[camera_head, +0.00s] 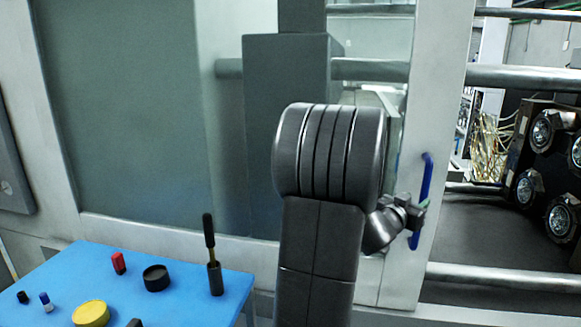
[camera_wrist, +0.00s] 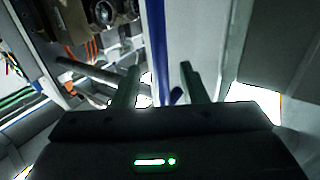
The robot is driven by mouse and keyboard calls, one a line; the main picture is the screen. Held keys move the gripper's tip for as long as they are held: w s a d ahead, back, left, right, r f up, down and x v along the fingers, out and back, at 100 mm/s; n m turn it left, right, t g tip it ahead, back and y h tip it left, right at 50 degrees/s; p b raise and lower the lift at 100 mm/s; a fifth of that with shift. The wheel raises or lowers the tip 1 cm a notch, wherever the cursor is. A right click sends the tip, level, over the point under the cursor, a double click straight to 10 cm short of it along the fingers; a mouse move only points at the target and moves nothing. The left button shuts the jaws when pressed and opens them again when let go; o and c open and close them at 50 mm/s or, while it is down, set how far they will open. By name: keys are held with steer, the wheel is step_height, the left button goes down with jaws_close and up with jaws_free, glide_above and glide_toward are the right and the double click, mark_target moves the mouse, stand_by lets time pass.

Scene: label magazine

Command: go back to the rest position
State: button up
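My gripper (camera_head: 414,214) is at the blue door handle (camera_head: 425,180), near the handle's middle, on the pale door frame (camera_head: 437,110). In the wrist view my gripper (camera_wrist: 158,82) has its two fingers well apart. The blue handle (camera_wrist: 155,45) shows between and beyond them, with a gap on either side. I cannot tell whether the handle lies within the fingers' reach or touches one. My arm hides part of the door and frame behind it in the head view.
A blue table (camera_head: 180,300) at lower left bears a yellow disc (camera_head: 91,313), a black round dish (camera_head: 156,278), a red block (camera_head: 118,263) and a dark holder with a stick (camera_head: 215,278). Right of the frame is an opening with metal rails (camera_head: 520,78) and a dark lamp unit (camera_head: 545,160).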

mark_target(423, 195)
steer(key=p+x, duration=0.1)
steer(key=x, duration=0.6)
steer(key=shift+s, duration=0.1)
